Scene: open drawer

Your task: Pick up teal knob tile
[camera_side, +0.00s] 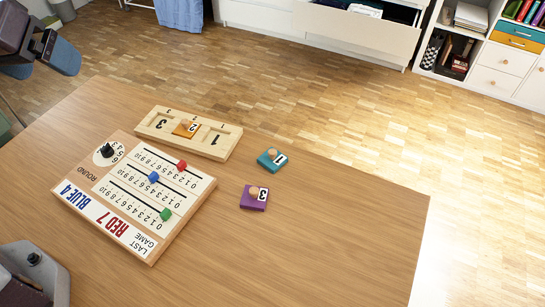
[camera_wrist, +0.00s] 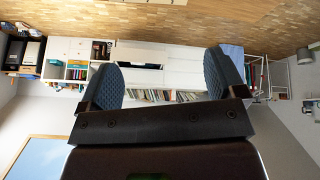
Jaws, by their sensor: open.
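The teal knob tile (camera_side: 272,160) lies flat on the wooden table, its round wooden knob up and a "1" on its face. It sits just right of the wooden tile tray (camera_side: 222,145). My gripper (camera_side: 52,50) is at the upper left of the side view, raised and far from the tile. In the wrist view my gripper (camera_wrist: 165,85) has its two fingers wide apart with nothing between them. The wrist camera faces the room, so no tile shows there.
A purple knob tile (camera_side: 252,202) lies just below the teal one. An orange knob tile (camera_side: 186,129) sits in the tray. The scoreboard (camera_side: 90,215) with coloured sliders lies left. The table's right part (camera_side: 340,220) is clear.

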